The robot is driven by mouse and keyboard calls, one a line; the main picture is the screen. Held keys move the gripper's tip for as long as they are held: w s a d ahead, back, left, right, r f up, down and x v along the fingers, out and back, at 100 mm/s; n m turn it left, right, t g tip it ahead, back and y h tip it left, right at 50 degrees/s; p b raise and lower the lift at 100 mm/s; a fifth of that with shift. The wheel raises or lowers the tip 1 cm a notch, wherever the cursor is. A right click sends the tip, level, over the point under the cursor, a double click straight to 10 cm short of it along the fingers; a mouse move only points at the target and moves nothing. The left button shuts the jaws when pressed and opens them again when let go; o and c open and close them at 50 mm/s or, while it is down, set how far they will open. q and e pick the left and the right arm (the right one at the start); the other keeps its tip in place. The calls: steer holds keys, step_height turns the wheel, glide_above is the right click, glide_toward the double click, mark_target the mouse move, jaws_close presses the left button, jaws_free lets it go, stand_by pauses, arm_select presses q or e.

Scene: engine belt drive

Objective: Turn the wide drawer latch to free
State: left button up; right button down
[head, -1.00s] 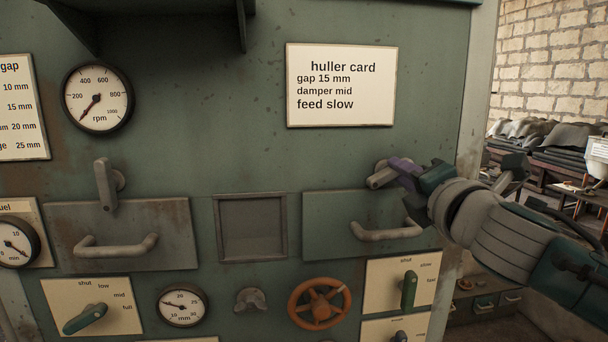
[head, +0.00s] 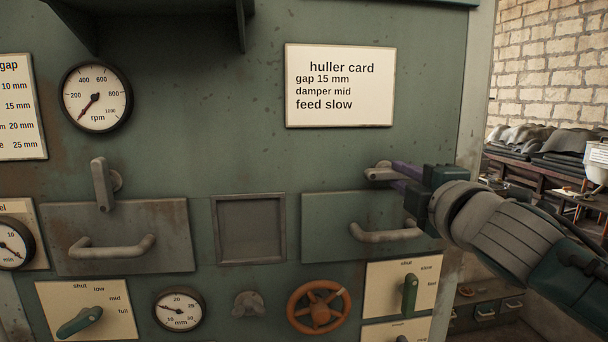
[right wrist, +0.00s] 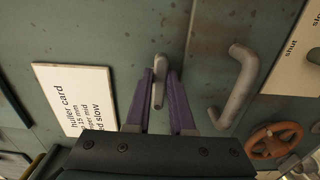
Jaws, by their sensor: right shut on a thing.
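The right drawer's latch (head: 377,174) is a short grey bar above the right drawer front (head: 325,215), and it lies about level. My right gripper (head: 396,177) is shut on it from the right, with purple fingers above and below the bar. In the right wrist view the latch bar (right wrist: 159,75) stands between the two purple fingers (right wrist: 160,100). Another latch (head: 101,185) hangs upright over the left drawer front (head: 165,220). I cannot tell from the pictures which drawer is called wide. My left gripper is out of view.
Drawer handles (head: 385,234) and (head: 112,248) stick out below the latches. An orange handwheel (head: 318,307) and a green lever (head: 410,293) sit below the right drawer. A huller card (head: 340,86) is above. A square recess (head: 249,228) lies between the drawers.

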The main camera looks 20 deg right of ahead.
steer(key=c, duration=0.8)
jaws_free()
steer(key=shift+b+v, duration=1.1)
steer(key=shift+v, duration=3.9)
steer(key=shift+d, duration=0.1)
